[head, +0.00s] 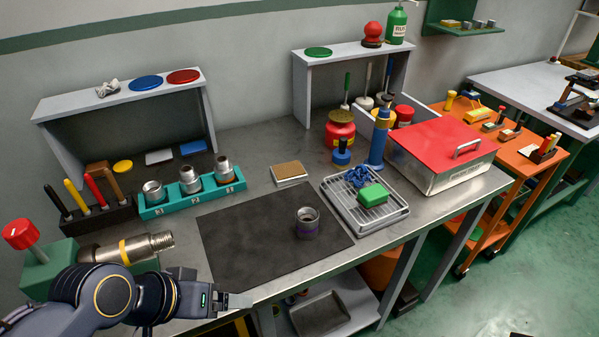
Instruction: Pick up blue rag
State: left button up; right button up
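The crumpled blue rag (358,176) lies at the back of a wire-rack tray (343,205), right of the bench middle. A green block (373,194), perhaps a sponge, lies just in front of it. My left gripper (238,300) is at the bench's front edge, left of and nearer than the tray, well apart from the rag. I see it side-on and cannot tell how far its fingers are open; nothing shows held in it. My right gripper is out of view.
A dark mat (235,245) carries a metal pipe fitting (308,222) left of the tray. A blue bottle (379,140) stands behind the tray, beside a red-lidded metal box (445,150). A vise holding a pipe (130,248) stands at left.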

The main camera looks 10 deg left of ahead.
aim_at(358, 175)
jog(key=i+l+u, duration=0.25)
jog(key=i+l, duration=0.15)
jog(key=l, duration=0.25)
jog(key=i+l+u, duration=0.15)
jog(key=l, duration=0.2)
jog(key=i+l+u, duration=0.15)
jog(key=l, duration=0.25)
jog(key=i+l+u, duration=0.15)
jog(key=l, duration=0.25)
jog(key=i+l+u, duration=0.1)
jog(key=l, duration=0.3)
jog(key=i, duration=0.05)
